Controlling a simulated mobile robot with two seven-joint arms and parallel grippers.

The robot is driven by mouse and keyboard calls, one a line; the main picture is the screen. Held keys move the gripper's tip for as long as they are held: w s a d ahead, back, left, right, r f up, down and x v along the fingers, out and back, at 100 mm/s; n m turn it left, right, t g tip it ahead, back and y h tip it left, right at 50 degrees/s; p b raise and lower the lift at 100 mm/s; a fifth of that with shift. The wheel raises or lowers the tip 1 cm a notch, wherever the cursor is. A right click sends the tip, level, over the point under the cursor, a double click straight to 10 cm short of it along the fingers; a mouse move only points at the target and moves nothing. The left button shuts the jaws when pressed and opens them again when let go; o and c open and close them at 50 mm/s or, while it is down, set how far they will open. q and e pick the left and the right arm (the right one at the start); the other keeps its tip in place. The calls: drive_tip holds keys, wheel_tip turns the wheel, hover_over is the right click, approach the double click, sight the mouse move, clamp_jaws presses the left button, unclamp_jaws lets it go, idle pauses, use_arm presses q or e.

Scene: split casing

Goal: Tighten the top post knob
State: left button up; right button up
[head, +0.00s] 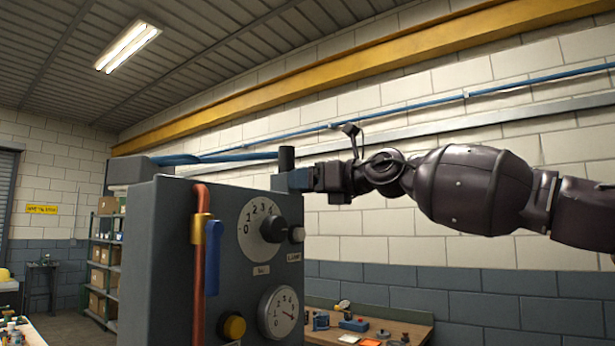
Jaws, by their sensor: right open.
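A dark upright post (287,158) stands at the top right of the grey casing (172,270). I cannot make out a separate knob on it. My left gripper is not in view.
The casing front carries a dial with a dark knob (273,229), a gauge (281,312), a yellow button (234,326), and a copper pipe (199,280) with a blue lever (212,257). A workbench (412,318) with small items stands behind right. Shelves (104,262) stand at left.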

drive_tip(key=shift+w+a, duration=0.25)
drive_tip(key=shift+a, duration=0.15)
drive_tip(key=c, duration=0.9)
